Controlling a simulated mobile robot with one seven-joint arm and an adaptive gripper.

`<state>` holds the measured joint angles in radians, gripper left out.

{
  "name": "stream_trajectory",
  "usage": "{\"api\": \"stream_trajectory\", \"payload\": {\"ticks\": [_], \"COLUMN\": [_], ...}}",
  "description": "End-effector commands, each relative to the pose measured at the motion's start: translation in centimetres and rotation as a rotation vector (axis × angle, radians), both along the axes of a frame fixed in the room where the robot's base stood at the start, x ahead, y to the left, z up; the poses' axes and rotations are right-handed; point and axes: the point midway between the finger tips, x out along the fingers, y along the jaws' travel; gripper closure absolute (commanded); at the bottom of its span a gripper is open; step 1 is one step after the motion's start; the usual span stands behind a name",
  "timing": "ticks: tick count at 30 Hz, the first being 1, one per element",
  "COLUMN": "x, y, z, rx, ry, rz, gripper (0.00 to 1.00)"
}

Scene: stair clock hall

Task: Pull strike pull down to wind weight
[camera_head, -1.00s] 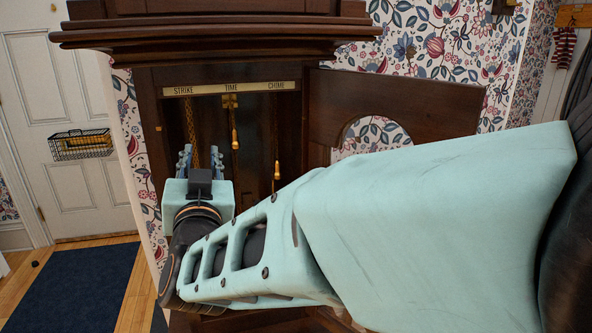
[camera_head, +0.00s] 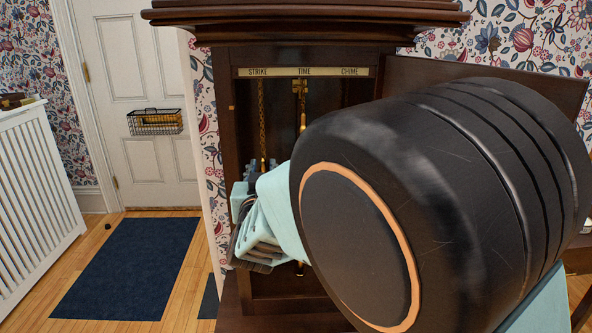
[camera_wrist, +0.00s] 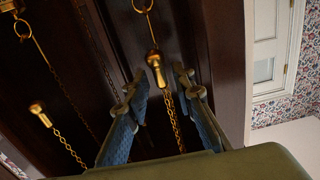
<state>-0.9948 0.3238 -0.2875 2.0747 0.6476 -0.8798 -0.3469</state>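The tall clock's dark case (camera_head: 225,110) stands open, with a label strip (camera_head: 303,72) reading STRIKE, TIME, CHIME. The strike chain (camera_head: 261,110) hangs under STRIKE, and its lower end is hidden behind my gripper (camera_head: 258,172). In the wrist view my gripper (camera_wrist: 157,88) is open. A brass pull (camera_wrist: 155,68) on a chain, the one nearest the door side and so apparently the strike pull, shows between the fingertips without visible contact. The depth between them is hard to judge. A second brass pull (camera_wrist: 38,112) lies to the left, outside the fingers. My arm hides the CHIME side.
The time chain (camera_head: 301,100) hangs just right of the strike chain. The clock's door (camera_head: 480,75) is swung open to the right. A white door (camera_head: 140,70) with a wire basket (camera_head: 155,122), a blue mat (camera_head: 125,268) and a white radiator cover (camera_head: 35,190) are at left.

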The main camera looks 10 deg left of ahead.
Motion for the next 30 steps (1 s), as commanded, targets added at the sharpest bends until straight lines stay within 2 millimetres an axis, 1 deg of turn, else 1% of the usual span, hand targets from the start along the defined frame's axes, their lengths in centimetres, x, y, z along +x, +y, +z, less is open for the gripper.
{"api": "stream_trajectory", "payload": {"ticks": [1, 5, 6, 19, 23, 30], "x": [0.0, 0.0, 0.0, 0.0, 0.0, -0.1], "y": [0.0, 0.0, 0.0, 0.0, 0.0, 0.0], "z": [0.0, 0.0, 0.0, -0.2, -1.1, -3.2], "rx": [0.0, 0.0, 0.0, 0.0, 0.0, -0.002], "ry": [0.0, 0.0, 0.0, 0.0, 0.001, 0.009], "rz": [0.0, 0.0, 0.0, 0.0, 0.0, 0.0], "gripper": [0.84, 0.98, 1.0, 1.0, 1.0, 1.0]}}
